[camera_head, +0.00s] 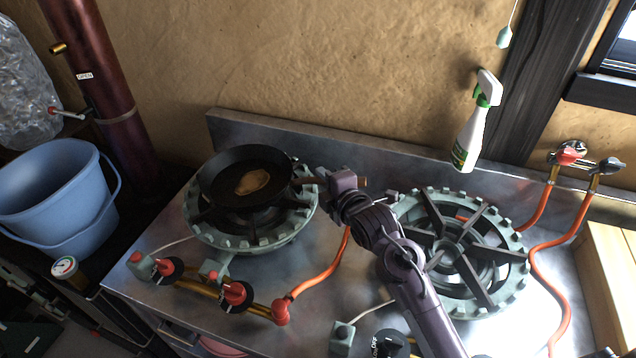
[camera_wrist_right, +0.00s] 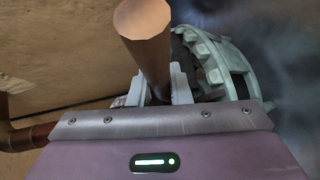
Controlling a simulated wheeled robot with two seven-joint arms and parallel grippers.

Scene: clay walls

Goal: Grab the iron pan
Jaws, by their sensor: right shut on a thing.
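The black iron pan (camera_head: 222,182) sits on the left gas burner (camera_head: 262,240) in the head view, with a flat tan piece of food (camera_head: 253,181) in it. Its handle points right, toward my right gripper (camera_head: 322,182). My right gripper is shut on the handle. In the right wrist view the brown handle (camera_wrist_right: 149,45) stands between the fingers (camera_wrist_right: 158,92) of this gripper, its round end toward the camera. The pan body is out of the wrist view. My left gripper does not show in either view.
An empty right burner (camera_head: 462,252) stands beside my right arm. Orange hoses (camera_head: 325,266) and red valves (camera_head: 233,294) lie in front. A spray bottle (camera_head: 470,130) is at the back right. A blue bucket (camera_head: 62,200) stands left. A wall is behind.

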